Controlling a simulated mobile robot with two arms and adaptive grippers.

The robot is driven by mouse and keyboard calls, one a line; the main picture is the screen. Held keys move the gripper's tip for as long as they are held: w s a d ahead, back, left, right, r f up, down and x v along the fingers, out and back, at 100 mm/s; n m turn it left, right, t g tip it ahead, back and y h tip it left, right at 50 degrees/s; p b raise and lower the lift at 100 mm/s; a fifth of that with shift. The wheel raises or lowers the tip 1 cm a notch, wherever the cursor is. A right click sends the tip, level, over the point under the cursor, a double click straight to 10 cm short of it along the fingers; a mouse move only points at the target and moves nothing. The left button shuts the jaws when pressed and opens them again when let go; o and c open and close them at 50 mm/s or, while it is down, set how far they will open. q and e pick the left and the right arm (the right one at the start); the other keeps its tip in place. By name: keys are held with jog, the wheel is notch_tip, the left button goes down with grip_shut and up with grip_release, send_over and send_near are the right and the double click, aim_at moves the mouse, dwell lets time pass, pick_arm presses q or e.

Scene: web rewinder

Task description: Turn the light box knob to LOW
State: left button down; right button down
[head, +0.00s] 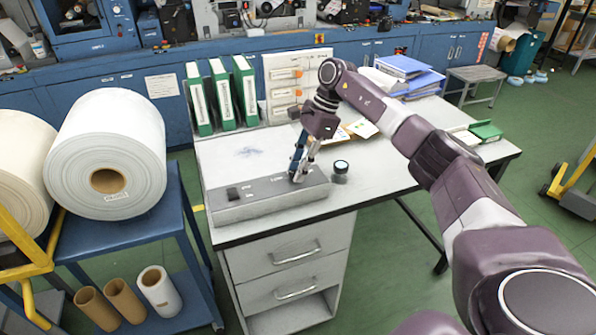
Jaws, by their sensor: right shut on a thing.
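The light box (268,197) is a low grey box near the front left edge of the white desk. My right gripper (298,178) points down at the right end of the box's top and is shut on the knob there. The fingers hide the knob, so its setting cannot be read. My left gripper is not in view.
Blue folders (405,68) lie at the back right. A large white roll (106,150) rests on a blue cart at left.

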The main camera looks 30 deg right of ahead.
jog(key=shift+w+n+g+b, duration=0.2)
jog(key=shift+n+g+b, duration=0.15)
jog(key=shift+n, duration=0.85)
jog(key=shift+r, duration=0.1)
jog(key=c, duration=1.6)
grip_release()
jog(key=v, duration=1.2)
jog(key=shift+w, duration=0.1)
